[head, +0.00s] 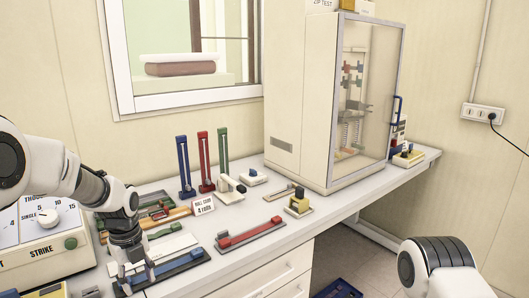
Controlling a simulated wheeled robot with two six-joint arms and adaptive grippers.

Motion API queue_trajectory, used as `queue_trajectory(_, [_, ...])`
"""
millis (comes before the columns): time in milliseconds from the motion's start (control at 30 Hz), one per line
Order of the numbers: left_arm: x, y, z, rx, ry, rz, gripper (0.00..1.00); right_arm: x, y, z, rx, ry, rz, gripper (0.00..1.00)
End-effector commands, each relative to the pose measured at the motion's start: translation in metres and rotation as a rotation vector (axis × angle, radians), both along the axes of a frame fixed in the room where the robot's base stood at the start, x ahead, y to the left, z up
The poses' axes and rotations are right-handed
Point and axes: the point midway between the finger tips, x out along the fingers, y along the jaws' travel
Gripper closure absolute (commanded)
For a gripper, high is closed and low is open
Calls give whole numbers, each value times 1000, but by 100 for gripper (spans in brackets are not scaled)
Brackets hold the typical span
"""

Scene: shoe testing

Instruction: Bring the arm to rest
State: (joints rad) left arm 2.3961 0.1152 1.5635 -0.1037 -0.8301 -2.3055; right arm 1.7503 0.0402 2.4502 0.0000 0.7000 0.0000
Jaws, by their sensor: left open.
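My left arm comes in from the left and bends down to the table (290,215). My left gripper (136,277) is open and points down at the front left of the table. Its fingertips are at a dark tray (185,266) with a blue bar, beside a white strip (170,245). I cannot tell whether the fingers touch the tray or the bar. Part of my right arm shows at the bottom right, beyond the table's edge; its gripper is out of the picture.
A control box (35,240) with dials stands at the left. Blue, red and green upright stands (205,160) are behind. A large glass-doored cabinet (300,110) stands at the back right.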

Motion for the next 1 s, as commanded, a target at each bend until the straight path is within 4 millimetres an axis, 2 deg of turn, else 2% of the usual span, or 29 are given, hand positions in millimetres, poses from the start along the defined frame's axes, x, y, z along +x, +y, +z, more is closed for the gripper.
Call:
queue_trajectory(167, [-16,-7,-53,-7,9,204,53,0,0,0,0,-1,1,100])
queue_trajectory(367, [-53,-18,-131,-18,19,565,53,0,0,0,0,0,0,100])
queue_trajectory(467, [-89,-25,-178,-20,30,822,53,0,0,0,0,0,0,100])
queue_trajectory(567, [-144,-32,-230,-16,43,1167,53,0,0,-1,0,0,0,100])
queue_trajectory(600, [-172,-34,-249,-12,47,1332,53,0,0,0,0,0,0,100])
queue_trajectory(667, [-215,-37,-271,-6,50,1586,53,0,0,0,0,0,0,100])
queue_trajectory(700, [-242,-39,-280,-1,47,1745,53,0,0,0,0,0,0,100])
queue_trajectory(733, [-260,-40,-285,1,44,1855,53,0,0,0,0,0,0,100])
queue_trajectory(800, [-295,-40,-290,5,36,2072,53,0,0,0,0,0,0,100])
queue_trajectory(833, [-306,-40,-290,4,31,2144,53,0,0,0,0,0,0,100])
queue_trajectory(900, [-319,-40,-290,3,25,2237,53,0,0,0,0,0,0,100])
queue_trajectory(1000, [-319,-40,-290,3,25,2237,53,0,0,0,0,0,0,100])
